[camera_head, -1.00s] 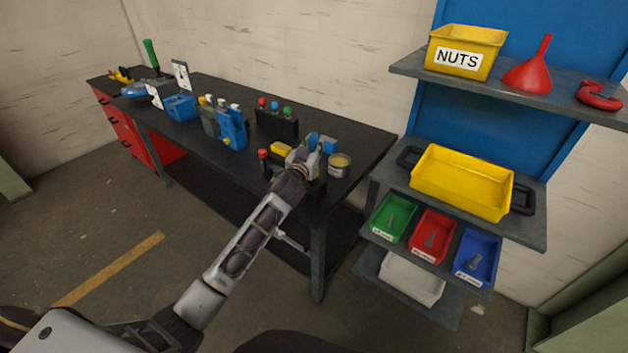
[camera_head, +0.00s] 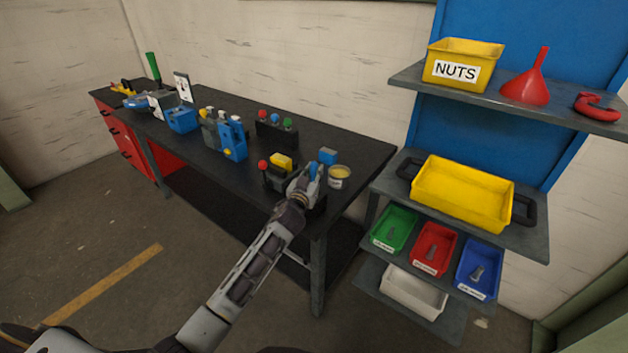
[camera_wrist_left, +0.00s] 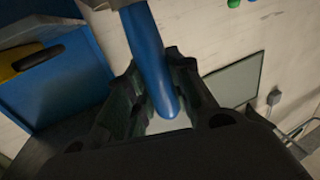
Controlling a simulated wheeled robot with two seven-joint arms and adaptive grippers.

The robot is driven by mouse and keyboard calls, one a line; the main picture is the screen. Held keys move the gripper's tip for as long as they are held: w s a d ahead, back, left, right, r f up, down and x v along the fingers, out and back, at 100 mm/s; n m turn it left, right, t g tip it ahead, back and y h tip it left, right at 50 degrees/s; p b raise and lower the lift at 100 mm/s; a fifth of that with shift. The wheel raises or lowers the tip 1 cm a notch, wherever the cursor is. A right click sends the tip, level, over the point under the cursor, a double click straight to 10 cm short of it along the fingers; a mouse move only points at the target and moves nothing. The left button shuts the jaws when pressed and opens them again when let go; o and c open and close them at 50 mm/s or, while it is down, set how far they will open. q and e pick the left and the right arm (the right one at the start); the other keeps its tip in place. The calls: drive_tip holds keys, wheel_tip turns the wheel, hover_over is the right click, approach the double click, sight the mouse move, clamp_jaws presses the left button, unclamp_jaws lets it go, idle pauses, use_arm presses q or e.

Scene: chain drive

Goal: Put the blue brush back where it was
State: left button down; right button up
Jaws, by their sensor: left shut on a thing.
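My left gripper (camera_head: 311,172) is over the near right end of the dark workbench (camera_head: 350,140). It is shut on the blue brush, and a bit of the brush's blue handle (camera_head: 313,171) shows at its fingertips. In the left wrist view the smooth blue handle (camera_wrist_left: 150,60) runs between the fingers (camera_wrist_left: 165,90) of that gripper. The brush's bristles cannot be made out. My right gripper is not in view.
Close to the gripper are a tin (camera_head: 339,177), a blue block (camera_head: 328,156) and a black holder with a yellow block (camera_head: 281,160). A shelf with a yellow tray (camera_head: 462,190) is at the right.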

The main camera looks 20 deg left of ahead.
use_arm(q)
wheel_tip(320, 180, down, 2)
drive_tip(key=shift+f, duration=0.2)
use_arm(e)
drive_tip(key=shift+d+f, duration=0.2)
use_arm(q)
drive_tip(key=shift+f+b, duration=0.2)
drive_tip(key=shift+b, duration=0.1)
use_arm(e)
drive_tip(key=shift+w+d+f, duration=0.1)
use_arm(q)
drive_tip(key=c, duration=1.3)
unclamp_jaws()
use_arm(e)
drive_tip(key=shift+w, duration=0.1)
use_arm(q)
drive_tip(key=shift+o, duration=0.2)
drive_tip(key=shift+s+r, duration=0.1)
drive_tip(key=shift+r, duration=0.05)
